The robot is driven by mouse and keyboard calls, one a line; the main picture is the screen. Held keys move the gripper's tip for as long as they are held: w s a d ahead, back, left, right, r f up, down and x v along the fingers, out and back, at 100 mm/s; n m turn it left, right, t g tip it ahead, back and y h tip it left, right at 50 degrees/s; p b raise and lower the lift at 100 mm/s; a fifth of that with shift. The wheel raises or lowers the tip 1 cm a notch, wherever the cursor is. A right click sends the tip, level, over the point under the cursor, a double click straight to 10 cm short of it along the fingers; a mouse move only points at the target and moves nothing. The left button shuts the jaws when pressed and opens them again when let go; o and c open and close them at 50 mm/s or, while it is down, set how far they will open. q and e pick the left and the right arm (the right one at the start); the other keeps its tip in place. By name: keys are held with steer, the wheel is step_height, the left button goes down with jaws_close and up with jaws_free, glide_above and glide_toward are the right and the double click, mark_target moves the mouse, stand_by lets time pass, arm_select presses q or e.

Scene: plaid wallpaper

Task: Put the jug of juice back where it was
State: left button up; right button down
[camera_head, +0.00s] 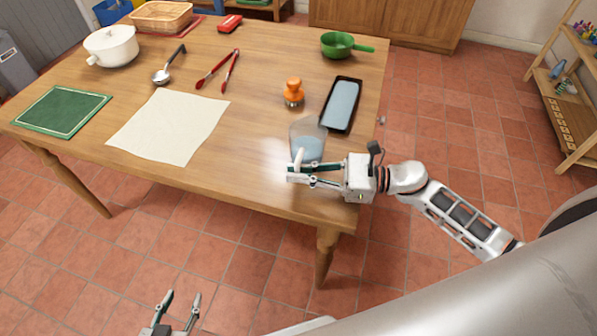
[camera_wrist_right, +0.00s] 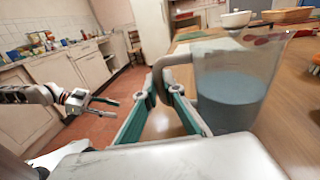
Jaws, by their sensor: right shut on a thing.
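The jug (camera_head: 308,146) is clear, with pale blue-grey juice in its lower part, near the table's front right corner. It also shows large and upright in the right wrist view (camera_wrist_right: 232,92). My right gripper (camera_head: 300,172) is shut on the jug's handle (camera_wrist_right: 172,66); its green-padded fingers (camera_wrist_right: 162,92) are at the handle. I cannot tell whether the jug's base touches the table. My left gripper (camera_head: 180,306) is open and empty, low in front of the table, and shows in the right wrist view (camera_wrist_right: 100,106).
On the wooden table (camera_head: 250,135) are a dark pan with blue contents (camera_head: 342,104), an orange-handled brush (camera_head: 293,92), a pale cloth (camera_head: 168,125), red tongs (camera_head: 218,70), a ladle (camera_head: 166,70), a green board (camera_head: 62,110), a white pot (camera_head: 111,46) and a green pan (camera_head: 338,44).

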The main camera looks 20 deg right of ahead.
steer(key=shift+f, duration=0.1)
steer(key=c, duration=2.2)
jaws_free()
steer(key=shift+o, duration=0.2)
